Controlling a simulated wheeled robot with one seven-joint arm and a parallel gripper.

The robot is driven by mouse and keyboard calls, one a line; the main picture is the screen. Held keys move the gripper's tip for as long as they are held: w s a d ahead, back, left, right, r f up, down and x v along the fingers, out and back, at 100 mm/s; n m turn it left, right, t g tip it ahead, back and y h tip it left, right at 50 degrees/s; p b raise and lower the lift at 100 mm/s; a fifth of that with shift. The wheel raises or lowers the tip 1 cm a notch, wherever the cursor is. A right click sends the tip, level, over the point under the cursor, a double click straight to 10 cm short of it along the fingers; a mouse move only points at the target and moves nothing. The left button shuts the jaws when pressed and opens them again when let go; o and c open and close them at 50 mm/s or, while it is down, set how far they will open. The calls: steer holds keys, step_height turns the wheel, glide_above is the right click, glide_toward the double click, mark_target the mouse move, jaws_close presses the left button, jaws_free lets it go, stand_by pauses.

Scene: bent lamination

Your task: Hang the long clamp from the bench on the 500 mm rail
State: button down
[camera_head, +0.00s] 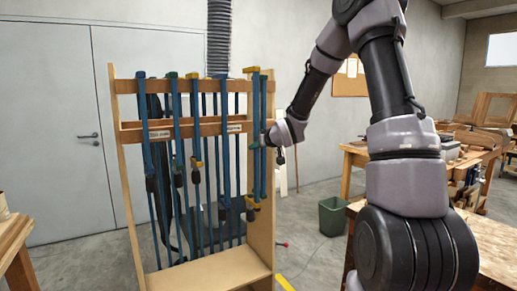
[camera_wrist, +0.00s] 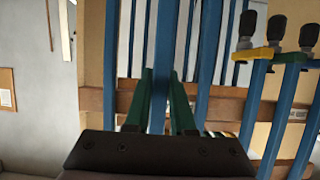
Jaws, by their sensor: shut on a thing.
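The long clamp (camera_head: 263,165) has a blue bar and hangs upright at the right end of the wooden rack. My gripper (camera_head: 270,139) is shut on this bar from the right, at about the height of the lower rail. In the wrist view the green fingers of my gripper (camera_wrist: 165,108) stand on either side of the blue bar (camera_wrist: 164,50). The rack's rails (camera_head: 205,128) carry two white labels, too small to read surely. Whether the held clamp rests on a rail or is only close to it, I cannot tell.
Several blue clamps (camera_head: 177,160) with green or yellow heads hang close together on the rack (camera_head: 125,155). A workbench (camera_head: 495,240) stands at the right, partly behind my arm. A green bin (camera_head: 332,216) stands on the floor right of the rack.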

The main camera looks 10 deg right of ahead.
steer(key=shift+w+a, duration=0.25)
steer(key=shift+w, duration=0.45)
stand_by(0.7)
steer(key=shift+w+a+r, duration=0.1)
steer(key=shift+w+a, duration=0.1)
steer(key=shift+w, duration=0.5)
steer(key=shift+w+a+f, duration=0.1)
steer(key=shift+w+a, duration=0.15)
steer(key=shift+w, duration=0.4)
steer(key=shift+w+a+r, duration=0.1)
steer(key=shift+w+a, duration=0.1)
steer(key=shift+w, duration=0.75)
steer(key=shift+w+a, duration=0.3)
steer(key=shift+w, duration=0.45)
steer(key=shift+w+a, duration=0.25)
steer(key=shift+w, duration=0.5)
steer(key=shift+f, duration=0.95)
